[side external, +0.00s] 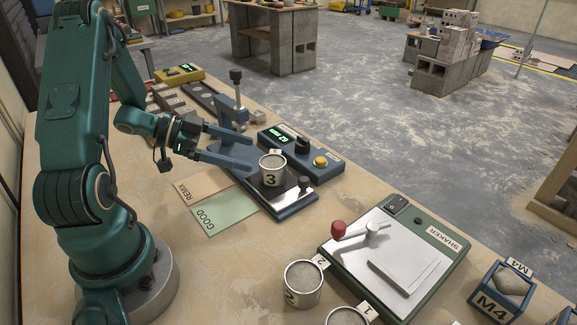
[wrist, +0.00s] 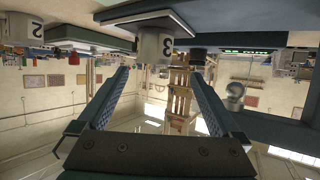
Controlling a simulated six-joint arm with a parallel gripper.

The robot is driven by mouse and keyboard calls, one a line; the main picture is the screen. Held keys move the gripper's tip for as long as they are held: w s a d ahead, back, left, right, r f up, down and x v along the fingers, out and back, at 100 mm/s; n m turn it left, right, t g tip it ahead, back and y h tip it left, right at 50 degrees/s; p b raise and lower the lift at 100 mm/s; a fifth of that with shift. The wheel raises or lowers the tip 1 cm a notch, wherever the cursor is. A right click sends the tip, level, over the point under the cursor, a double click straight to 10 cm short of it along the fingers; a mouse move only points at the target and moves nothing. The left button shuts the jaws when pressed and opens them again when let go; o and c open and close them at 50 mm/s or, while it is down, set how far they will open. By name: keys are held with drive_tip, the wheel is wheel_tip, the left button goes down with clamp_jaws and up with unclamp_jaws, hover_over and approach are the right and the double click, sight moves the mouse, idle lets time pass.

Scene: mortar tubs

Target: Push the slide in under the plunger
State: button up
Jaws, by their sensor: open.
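A blue base carries a dark slide (side external: 284,196) with a black knob (side external: 305,182) at its near right end. White tub 3 (side external: 272,172) stands upright on the slide, which sits out in front of the plunger post (side external: 237,105) with its black top. My gripper (side external: 252,153) is open and empty, its two blue fingers pointing at the slide from behind left, tips close to tub 3. In the wrist view, which is upside down, tub 3 (wrist: 157,46) and the knob (wrist: 198,55) lie beyond the open fingers (wrist: 160,75). Contact cannot be told.
A blue control box (side external: 300,150) with green display and yellow button stands behind the slide. REMIX (side external: 200,184) and GOOD (side external: 222,212) mats lie in front. The shaker (side external: 395,255), tub 2 (side external: 303,283) and tub 1 (side external: 347,316) are nearer. Bench between slide and shaker is clear.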

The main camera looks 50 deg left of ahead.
drive_tip(key=c, duration=0.5)
drive_tip(key=w+d+r+y, duration=0.1)
drive_tip(key=w+r, duration=0.1)
drive_tip(key=r, duration=0.1)
drive_tip(key=w+d+r+m+t+y, duration=0.1)
drive_tip(key=w+r, duration=0.2)
drive_tip(key=w+d+r+m+y, duration=0.1)
drive_tip(key=w+r, duration=0.2)
drive_tip(key=shift+d+t, duration=0.3)
drive_tip(key=shift+c, duration=0.5)
drive_tip(key=w+a+r+n+y, duration=0.4)
drive_tip(key=w+r+n+y, duration=0.15)
drive_tip(key=n+y, duration=0.2)
drive_tip(key=n+g+h, duration=0.3)
drive_tip(key=n+g, duration=0.7)
drive_tip(key=g, duration=0.3)
hover_over(304, 178)
wheel_tip(304, 178, down, 12)
drive_tip(key=shift+a+f, duration=0.1)
drive_tip(key=shift+f, duration=0.15)
drive_tip(key=shift+d+f, duration=0.2)
drive_tip(key=shift+f, duration=2.35)
